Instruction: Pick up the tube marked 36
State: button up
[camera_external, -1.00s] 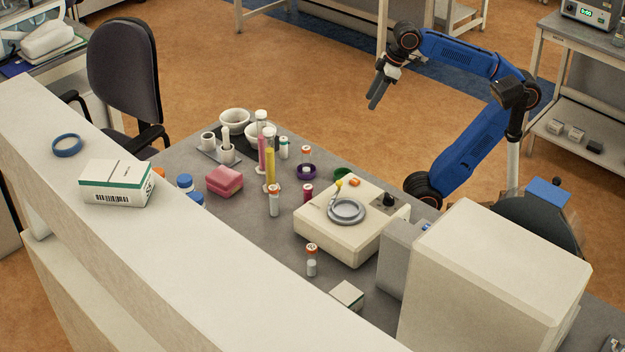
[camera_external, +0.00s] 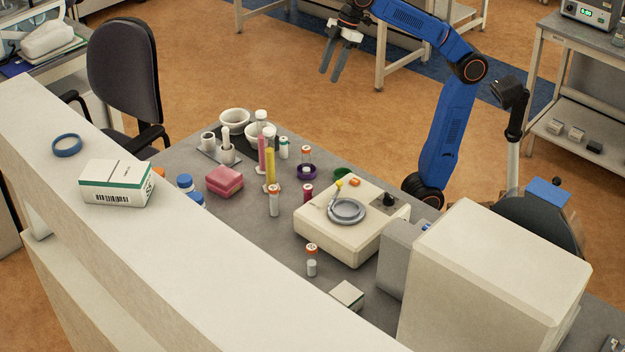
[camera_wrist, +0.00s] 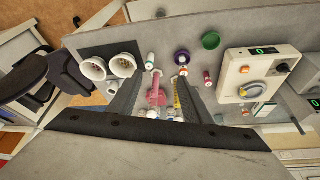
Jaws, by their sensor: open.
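Several small capped tubes stand on the grey bench; their numbers are too small to read, so I cannot tell which is marked 36. In the external view one orange-capped tube (camera_external: 274,203) stands near the middle and another (camera_external: 311,262) nearer the front. A green-banded tube (camera_external: 284,148) stands at the back, a magenta tube (camera_external: 307,193) beside the scale, and an orange-capped tube (camera_external: 306,158) in a purple ring. My gripper (camera_external: 330,76) is open and empty, high beyond the bench's far side. In the wrist view my gripper (camera_wrist: 160,78) points toward the bench.
Tall pink (camera_external: 262,150) and yellow (camera_external: 270,165) cylinders stand close among the tubes. A white scale (camera_external: 325,240) sits to their right, white bowls (camera_external: 234,117) at the back left, and a pink block (camera_external: 224,181) in front. A large white machine (camera_external: 490,280) fills the right.

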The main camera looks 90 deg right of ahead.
jog(key=w+a+n+g+y, duration=0.1)
jog(key=w+a+n, duration=0.4)
jog(key=w+a, duration=0.85)
jog(key=n+g+y, duration=0.1)
jog(key=n+g, duration=0.1)
jog(key=n, duration=0.3)
send_over(273, 211)
jog(key=d, duration=0.2)
notch_tip(273, 211, down, 6)
jog(key=f, duration=1.5)
jog(key=shift+s+d, duration=0.1)
jog(key=shift+s, duration=0.2)
jog(key=shift+d+x, duration=0.2)
jog(key=shift+x, duration=2.05)
jog(key=shift+c, duration=0.2)
grip_shut()
